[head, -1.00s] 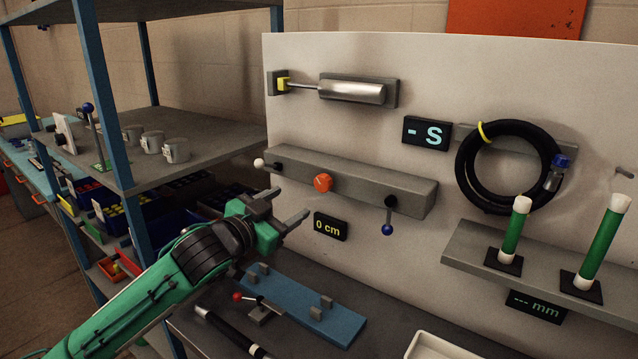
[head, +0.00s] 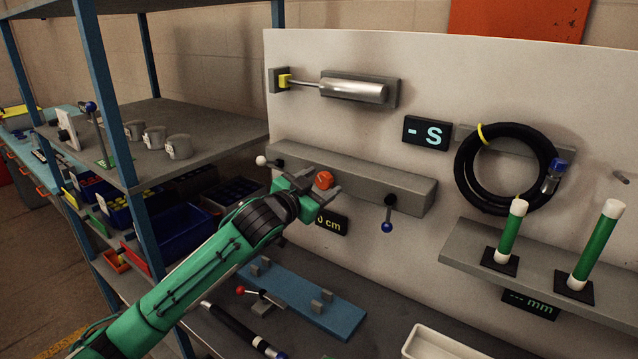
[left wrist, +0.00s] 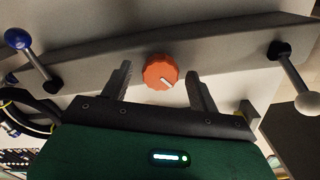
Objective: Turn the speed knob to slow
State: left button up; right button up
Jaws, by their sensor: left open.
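The orange speed knob (head: 323,180) sits on the front of the grey valve bar (head: 400,188) on the white panel. In the left wrist view the knob (left wrist: 161,72) shows a white pointer line slanting toward the lower right. My left gripper (head: 325,187) is open, with one finger on each side of the knob in the picture. In the left wrist view both fingers of the left gripper (left wrist: 160,80) stand apart from the knob, with gaps visible. Whether the fingertips reach the knob's depth I cannot tell. My right gripper is not in view.
A white-ball lever (head: 262,161) is left of the knob and a blue-ball lever (head: 387,226) hangs to its right. The "0 cm" display (head: 334,224) is partly hidden by my gripper. The "- S" display (head: 426,132) and the cylinder (head: 352,91) are above.

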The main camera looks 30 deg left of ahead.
pick_arm(q)
jog(key=shift+c, duration=0.2)
jog(key=c, duration=0.9)
jog(key=shift+c, duration=0.2)
